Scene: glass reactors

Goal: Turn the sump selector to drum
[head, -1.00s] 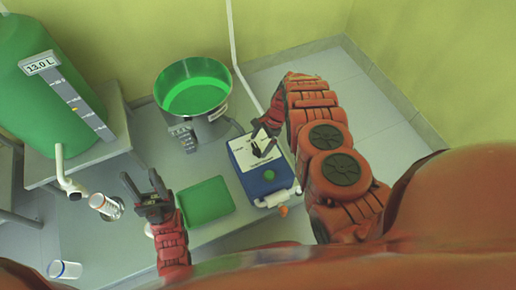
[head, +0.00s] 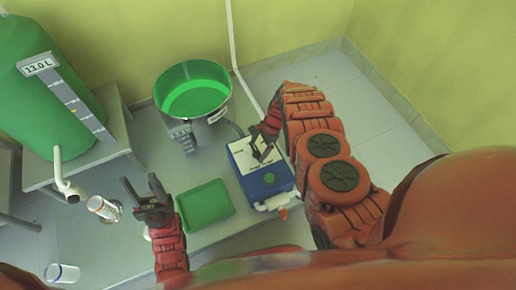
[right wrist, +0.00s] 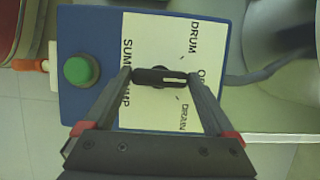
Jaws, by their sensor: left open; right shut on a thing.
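The sump selector is a blue box (head: 265,183) with a white label face (right wrist: 150,115) and a green button (right wrist: 80,70). Its black knob (right wrist: 160,77) carries a white mark pointing right in the right wrist view, towards the partly covered "OF" lettering. "DRUM" is printed above that and "DRAIN" below. My right gripper (head: 262,154) is over the box, its fingers on both ends of the knob; it also shows in the right wrist view (right wrist: 160,78). My left gripper (head: 147,190) is open and empty, left of the green tray.
A green tray (head: 206,206) lies left of the box. A steel pot (head: 207,130) with green liquid stands behind it. A large green vessel (head: 40,95) with a spout stands at the left. Glass cylinders (head: 103,208) are near the left gripper. Floor right of the box is clear.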

